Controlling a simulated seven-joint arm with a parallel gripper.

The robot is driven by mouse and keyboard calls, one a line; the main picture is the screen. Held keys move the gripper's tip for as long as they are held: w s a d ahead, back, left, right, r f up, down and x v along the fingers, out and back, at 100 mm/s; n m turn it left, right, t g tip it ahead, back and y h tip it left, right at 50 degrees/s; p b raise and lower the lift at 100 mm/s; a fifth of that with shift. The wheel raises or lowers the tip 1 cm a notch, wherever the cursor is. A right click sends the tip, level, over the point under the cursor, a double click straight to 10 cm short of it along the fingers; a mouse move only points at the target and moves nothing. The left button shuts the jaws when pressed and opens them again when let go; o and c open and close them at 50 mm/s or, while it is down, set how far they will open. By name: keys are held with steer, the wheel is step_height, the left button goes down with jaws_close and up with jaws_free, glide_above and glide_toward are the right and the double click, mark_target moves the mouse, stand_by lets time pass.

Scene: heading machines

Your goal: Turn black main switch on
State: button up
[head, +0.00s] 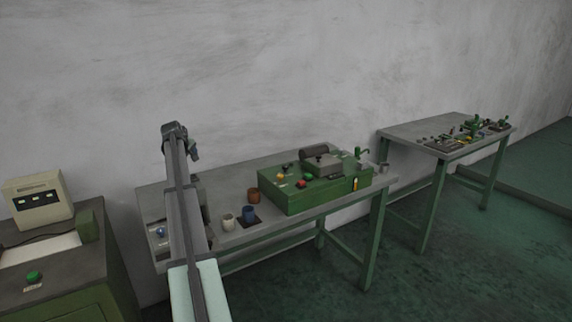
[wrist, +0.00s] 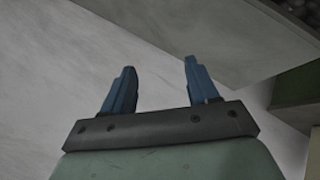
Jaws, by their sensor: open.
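A green machine box (head: 315,192) sits on the grey table. A small black part (head: 287,167) shows on its top, among yellow, red and green knobs; it may be the black main switch, but it is too small to tell or to read its position. My gripper (wrist: 159,66) is open, with two blue fingers apart and nothing between them in the wrist view. No switch shows in that view. In the head view my arm stands left of the green machine, and the fingers cannot be made out.
A cabinet with a green button (head: 34,277) is at the left. Another table (head: 400,132) with small parts is at the right. A wall stands behind.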

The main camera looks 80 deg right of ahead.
steer(key=s+d+y, duration=0.3)
steer(key=s+d, duration=0.5)
steer(key=s, duration=0.4)
steer(key=n+t+y, duration=0.2)
steer(key=n+y, duration=0.2)
steer(key=y, duration=0.1)
glide_toward(286, 166)
steer(key=x, duration=0.8)
steer(key=shift+w+d+f, duration=0.1)
steer(key=shift+f, duration=0.05)
steer(key=shift+c, duration=0.2)
steer(key=c, duration=1)
steer(key=shift+m, duration=0.3)
